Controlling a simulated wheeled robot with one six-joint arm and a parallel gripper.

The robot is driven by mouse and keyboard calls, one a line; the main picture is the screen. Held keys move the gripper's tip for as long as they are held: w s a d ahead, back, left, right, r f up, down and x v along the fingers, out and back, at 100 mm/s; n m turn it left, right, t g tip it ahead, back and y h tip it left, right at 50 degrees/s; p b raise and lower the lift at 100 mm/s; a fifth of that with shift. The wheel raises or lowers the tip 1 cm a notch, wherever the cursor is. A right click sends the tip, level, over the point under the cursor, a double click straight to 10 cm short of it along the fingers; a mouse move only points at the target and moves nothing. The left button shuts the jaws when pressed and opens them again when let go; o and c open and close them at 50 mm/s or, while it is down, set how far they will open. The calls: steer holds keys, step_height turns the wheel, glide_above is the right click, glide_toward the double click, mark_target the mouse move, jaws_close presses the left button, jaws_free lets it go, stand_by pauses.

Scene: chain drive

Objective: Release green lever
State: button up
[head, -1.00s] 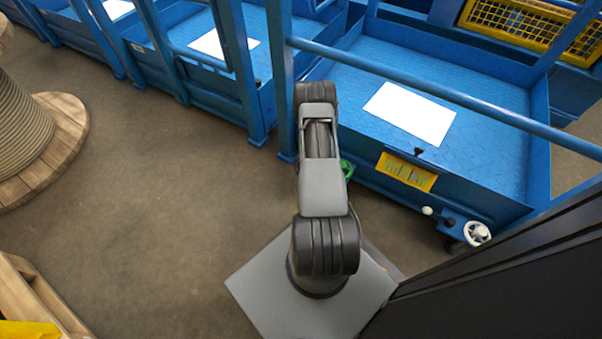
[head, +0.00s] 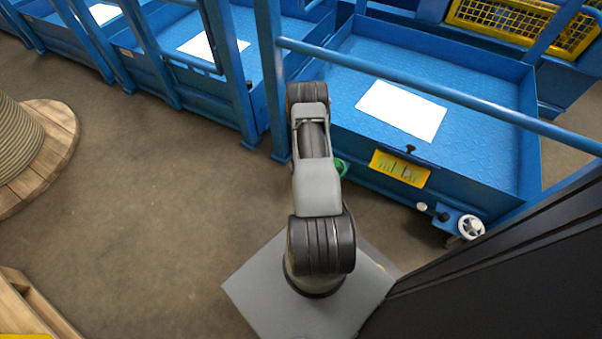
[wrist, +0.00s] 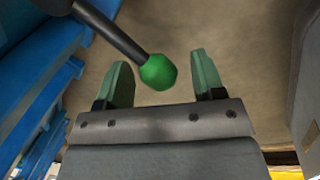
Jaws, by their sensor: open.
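The green lever shows in the wrist view as a dark rod with a green ball knob (wrist: 158,72) at its end. The rod comes in from the upper left. My gripper (wrist: 163,75) is open, and the knob appears between its two greenish fingertips, apart from both, nearer the left one. How far the knob is in depth from the fingers I cannot tell. In the head view a bit of green (head: 340,167) shows just right of my arm, at the blue machine's side. My gripper is hidden behind my arm there.
The blue platform (head: 480,120) has a rail across it, a white sheet (head: 402,110) and a yellow scale plate (head: 399,168). A white handwheel (head: 471,226) sits at its lower right corner. A wooden cable reel (head: 45,150) stands at left. The floor between is clear.

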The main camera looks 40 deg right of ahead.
step_height(320, 180, up, 14)
steer(key=s+a+p, duration=0.1)
steer(key=s+p, duration=0.1)
steer(key=p, duration=0.4)
steer(key=shift+s+f, duration=0.2)
